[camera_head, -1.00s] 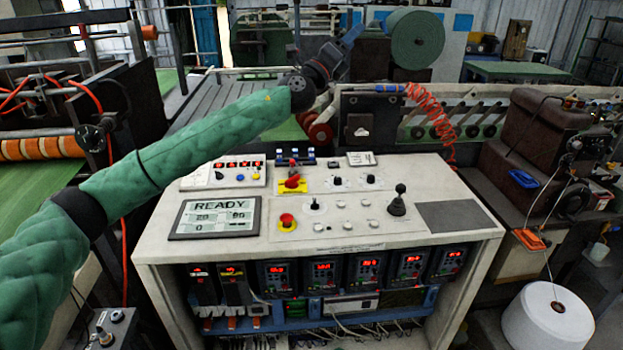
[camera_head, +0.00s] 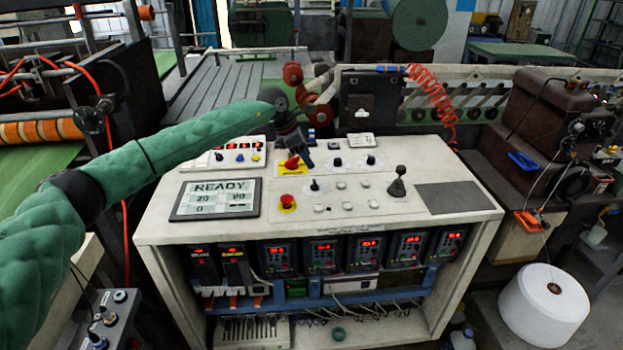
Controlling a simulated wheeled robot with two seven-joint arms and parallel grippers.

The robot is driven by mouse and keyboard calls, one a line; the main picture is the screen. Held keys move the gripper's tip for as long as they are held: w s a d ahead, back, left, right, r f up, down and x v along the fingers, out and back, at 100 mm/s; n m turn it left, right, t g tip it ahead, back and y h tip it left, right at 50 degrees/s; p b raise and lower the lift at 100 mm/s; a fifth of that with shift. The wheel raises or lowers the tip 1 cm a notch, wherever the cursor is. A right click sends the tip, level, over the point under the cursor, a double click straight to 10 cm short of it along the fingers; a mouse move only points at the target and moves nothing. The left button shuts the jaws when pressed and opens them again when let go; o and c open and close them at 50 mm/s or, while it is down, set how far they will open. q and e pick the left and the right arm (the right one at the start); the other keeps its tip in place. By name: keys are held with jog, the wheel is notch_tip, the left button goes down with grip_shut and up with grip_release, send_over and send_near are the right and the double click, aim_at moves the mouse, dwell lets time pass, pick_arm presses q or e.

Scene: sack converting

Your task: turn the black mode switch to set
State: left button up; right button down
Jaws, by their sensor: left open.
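Several small black knobs sit on the sloped white console top (camera_head: 240,232). One black knob (camera_head: 338,162) and another (camera_head: 371,160) stand right of centre, and one (camera_head: 315,185) is lower, beside the red button. A further small black knob (camera_head: 219,157) is on the upper-left button box. The labels are too small to read, so I cannot tell which is the mode switch. My left gripper (camera_head: 306,164) is open and points down over the upper middle of the console, close to the red rotary switch (camera_head: 292,161). Its fingers are small and dark. My right gripper is not in view.
A READY display (camera_head: 216,198) lies on the console's left. A red button (camera_head: 287,200) on yellow is at centre, and a black joystick (camera_head: 397,186) stands to the right. A coiled orange hose (camera_head: 432,95) hangs behind. A grey pad (camera_head: 447,197) is bare at the right.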

aim_at(314, 182)
pick_arm(q)
jog(key=shift+m+g+y, duration=0.5)
jog(key=f+p, duration=0.1)
jog(key=f, duration=0.1)
jog(key=f+p, duration=0.1)
jog(key=f, duration=0.1)
jog(key=s+d+f+p, duration=0.1)
jog(key=f, duration=0.1)
jog(key=shift+s+f, duration=0.1)
jog(key=shift+f, duration=0.1)
jog(key=shift+x, duration=0.85)
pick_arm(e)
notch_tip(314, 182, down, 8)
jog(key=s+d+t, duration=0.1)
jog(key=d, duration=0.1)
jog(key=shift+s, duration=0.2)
pick_arm(q)
jog(key=shift+c, duration=0.4)
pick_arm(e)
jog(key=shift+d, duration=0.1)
pick_arm(q)
jog(key=c, duration=0.7)
jog(key=shift+c, duration=1)
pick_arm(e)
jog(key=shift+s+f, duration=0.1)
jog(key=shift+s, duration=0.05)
